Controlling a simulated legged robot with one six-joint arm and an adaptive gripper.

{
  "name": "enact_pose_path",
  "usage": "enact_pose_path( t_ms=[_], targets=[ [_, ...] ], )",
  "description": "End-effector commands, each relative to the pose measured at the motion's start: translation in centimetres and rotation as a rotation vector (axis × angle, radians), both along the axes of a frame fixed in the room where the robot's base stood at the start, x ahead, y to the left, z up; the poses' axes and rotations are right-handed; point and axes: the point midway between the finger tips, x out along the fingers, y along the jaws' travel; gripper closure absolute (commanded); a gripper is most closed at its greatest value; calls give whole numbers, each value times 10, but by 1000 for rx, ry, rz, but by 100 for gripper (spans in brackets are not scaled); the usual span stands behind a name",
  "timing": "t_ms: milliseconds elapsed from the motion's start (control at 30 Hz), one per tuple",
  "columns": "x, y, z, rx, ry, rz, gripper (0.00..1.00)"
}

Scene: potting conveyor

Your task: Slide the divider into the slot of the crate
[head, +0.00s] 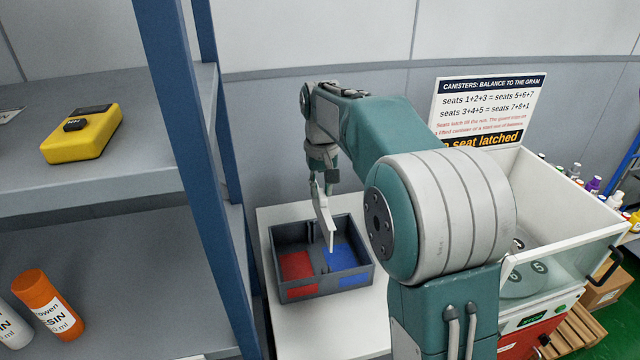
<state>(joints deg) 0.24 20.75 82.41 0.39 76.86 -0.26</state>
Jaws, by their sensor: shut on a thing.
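The crate (327,287) is a dark grey open box on a white table top. Its floor has a red area on the left and a blue area on the right, with matching patches on the front wall. My gripper (322,192) points down over the crate and is shut on the divider (329,228), a pale thin panel seen nearly edge-on. The divider's lower end shows over the middle of the crate, near the border of red and blue. I cannot tell whether it touches the slot, which is not clearly visible.
A blue-framed shelf (190,140) stands close on the left, holding a yellow device (82,133) and an orange bottle (48,304). A white-walled machine (565,200) with numbered seats and a sign (490,105) stand on the right. My arm hides part of the table.

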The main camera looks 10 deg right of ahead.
Motion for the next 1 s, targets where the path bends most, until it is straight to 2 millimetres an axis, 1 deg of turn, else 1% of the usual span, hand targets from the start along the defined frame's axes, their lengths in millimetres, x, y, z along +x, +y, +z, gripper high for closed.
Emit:
enact_pose_path(
  t_ms=[667,1000],
  targets=[
    [0,1,-41,1,2,1,100],
    [0,1,-47,-1,-1,1,100]
  ],
)
